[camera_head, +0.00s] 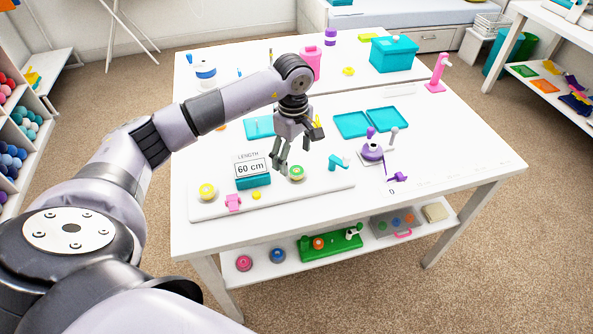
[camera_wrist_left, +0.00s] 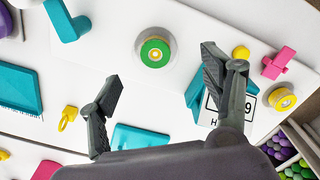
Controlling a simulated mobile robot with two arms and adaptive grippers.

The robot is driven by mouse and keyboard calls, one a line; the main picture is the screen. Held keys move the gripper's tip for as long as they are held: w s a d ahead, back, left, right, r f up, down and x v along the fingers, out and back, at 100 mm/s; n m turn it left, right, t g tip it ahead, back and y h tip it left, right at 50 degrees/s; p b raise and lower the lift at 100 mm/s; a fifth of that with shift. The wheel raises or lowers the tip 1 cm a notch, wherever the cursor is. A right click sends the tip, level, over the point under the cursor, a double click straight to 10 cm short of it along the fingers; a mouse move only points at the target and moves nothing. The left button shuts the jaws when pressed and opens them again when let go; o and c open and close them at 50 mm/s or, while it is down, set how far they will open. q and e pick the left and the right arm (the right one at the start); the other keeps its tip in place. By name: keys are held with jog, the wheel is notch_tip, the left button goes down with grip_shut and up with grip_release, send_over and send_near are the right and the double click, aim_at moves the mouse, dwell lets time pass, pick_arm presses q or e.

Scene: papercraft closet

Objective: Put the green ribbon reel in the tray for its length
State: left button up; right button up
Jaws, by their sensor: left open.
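The green ribbon reel (camera_head: 296,173) lies flat on a long white board, just right of the length sign. In the left wrist view the green reel (camera_wrist_left: 155,47) shows a pale rim and a yellow centre. My left gripper (camera_head: 292,158) is open and empty above and close to the reel. In the wrist view the fingers of my left gripper (camera_wrist_left: 158,80) stand apart, with the reel beyond them. The teal-based sign (camera_head: 250,168) reads "LENGTH 60 cm". Two teal trays, one left (camera_head: 352,124) and one right (camera_head: 386,119), lie farther back. My right gripper is out of view.
A yellow reel (camera_head: 207,191) and a pink piece (camera_head: 233,203) sit at the board's left end. A teal tool (camera_head: 338,162) lies right of the green reel. A purple-and-white device (camera_head: 372,151) stands beyond it. The table's right front is mostly clear.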

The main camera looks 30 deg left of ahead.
aim_at(297, 171)
pick_arm(q)
jog(key=shift+d+f, duration=0.1)
jog(key=shift+f, duration=0.25)
jog(key=f, duration=0.1)
jog(key=f+p, duration=0.1)
jog(key=f, duration=0.1)
jog(key=shift+w+d+f+p, duration=0.2)
jog(key=shift+d+f+p, duration=0.05)
jog(key=shift+f+p, duration=0.1)
jog(key=shift+f, duration=0.45)
jog(key=c, duration=0.9)
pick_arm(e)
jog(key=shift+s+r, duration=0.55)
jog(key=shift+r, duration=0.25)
pick_arm(q)
jog(key=shift+o, duration=0.2)
jog(key=shift+r, duration=0.1)
